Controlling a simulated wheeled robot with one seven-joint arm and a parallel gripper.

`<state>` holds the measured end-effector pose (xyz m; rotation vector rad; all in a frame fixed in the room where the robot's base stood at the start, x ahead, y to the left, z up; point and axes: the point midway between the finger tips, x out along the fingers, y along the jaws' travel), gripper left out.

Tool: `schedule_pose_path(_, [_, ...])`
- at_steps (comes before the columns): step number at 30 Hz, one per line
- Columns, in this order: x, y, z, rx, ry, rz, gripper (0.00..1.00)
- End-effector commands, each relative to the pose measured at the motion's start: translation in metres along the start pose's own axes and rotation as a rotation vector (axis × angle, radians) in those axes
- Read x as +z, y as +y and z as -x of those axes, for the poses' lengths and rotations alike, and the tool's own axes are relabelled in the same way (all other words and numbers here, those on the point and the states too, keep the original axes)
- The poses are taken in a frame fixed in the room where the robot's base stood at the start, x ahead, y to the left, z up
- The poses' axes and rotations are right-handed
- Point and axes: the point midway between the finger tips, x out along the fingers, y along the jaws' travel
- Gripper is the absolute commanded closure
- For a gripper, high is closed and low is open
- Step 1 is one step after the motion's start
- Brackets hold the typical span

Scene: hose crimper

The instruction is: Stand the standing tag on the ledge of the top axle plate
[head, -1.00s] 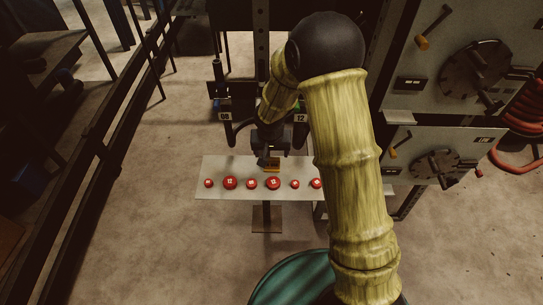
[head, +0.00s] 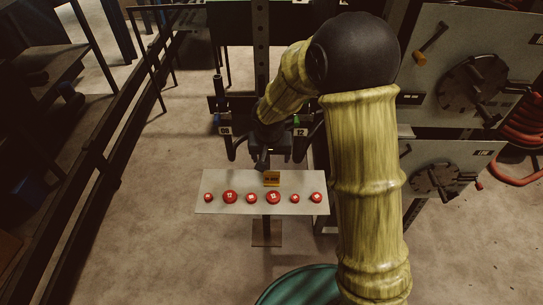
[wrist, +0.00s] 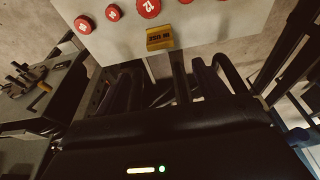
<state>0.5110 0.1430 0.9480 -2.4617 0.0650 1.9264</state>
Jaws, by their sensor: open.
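The standing tag is a small yellow piece with dark lettering (head: 272,178). It stands near the far edge of a pale table, and it also shows in the wrist view (wrist: 160,38). My gripper (head: 262,161) is open and empty, just beyond the tag and apart from it. Its dark fingers (wrist: 190,72) point toward the table in the wrist view. The upper machine panel at the right carries a round dark plate (head: 473,83), likely the top axle plate. A pale narrow ledge (head: 405,131) juts out below that panel, partly behind my arm.
Several red round pieces line the pale table (head: 213,206). A lower panel with another round plate (head: 437,181) sits under the upper one. A dark rack with labels 08 and 12 (head: 300,132) stands behind the table.

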Motion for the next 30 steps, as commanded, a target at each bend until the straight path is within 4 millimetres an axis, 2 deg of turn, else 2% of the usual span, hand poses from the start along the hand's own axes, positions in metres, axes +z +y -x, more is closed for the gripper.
schedule_pose_path(7, [0.002,0.005,0.003,0.001,0.0,0.001,0.28])
schedule_pose_path(11, [0.012,0.029,0.019,0.007,-0.005,0.005,0.28])
schedule_pose_path(14, [0.031,0.06,0.04,0.009,-0.011,0.014,0.28])
schedule_pose_path(18, [0.069,0.105,0.07,0.004,-0.016,0.022,0.28])
schedule_pose_path(21, [0.1,0.13,0.087,-0.006,-0.016,0.024,0.28])
schedule_pose_path(25, [0.128,0.146,0.1,-0.018,-0.012,0.03,0.28])
schedule_pose_path(30, [0.138,0.151,0.102,-0.024,-0.012,0.036,0.28])
